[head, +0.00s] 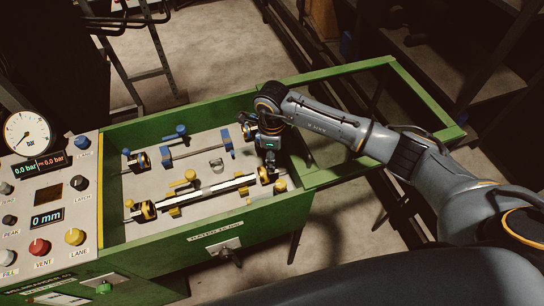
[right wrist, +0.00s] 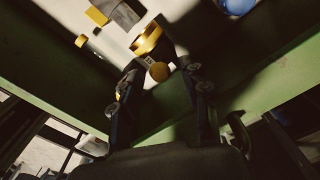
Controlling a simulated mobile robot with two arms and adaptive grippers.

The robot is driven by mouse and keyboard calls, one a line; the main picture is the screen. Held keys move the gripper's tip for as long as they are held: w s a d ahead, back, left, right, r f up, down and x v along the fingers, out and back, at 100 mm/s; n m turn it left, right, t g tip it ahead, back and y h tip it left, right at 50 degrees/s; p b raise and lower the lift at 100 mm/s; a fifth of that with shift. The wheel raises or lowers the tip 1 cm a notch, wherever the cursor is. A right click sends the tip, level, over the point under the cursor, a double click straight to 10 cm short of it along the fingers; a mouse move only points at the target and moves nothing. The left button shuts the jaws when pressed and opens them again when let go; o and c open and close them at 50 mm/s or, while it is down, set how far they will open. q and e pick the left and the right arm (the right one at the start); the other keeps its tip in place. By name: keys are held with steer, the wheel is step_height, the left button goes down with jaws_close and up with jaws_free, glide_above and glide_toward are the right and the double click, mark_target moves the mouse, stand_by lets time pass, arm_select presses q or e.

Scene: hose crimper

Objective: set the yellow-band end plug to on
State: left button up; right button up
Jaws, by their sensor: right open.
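I cannot tell whether a finger touches the knob. My left gripper is not in view.
The green bench wall (head: 225,222) runs close along the near side. A control panel (head: 60,200) with gauge and knobs stands at left. An empty green frame (head: 420,90) extends right.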

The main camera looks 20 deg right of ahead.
steer(key=shift+f, duration=1.2)
jaws_close()
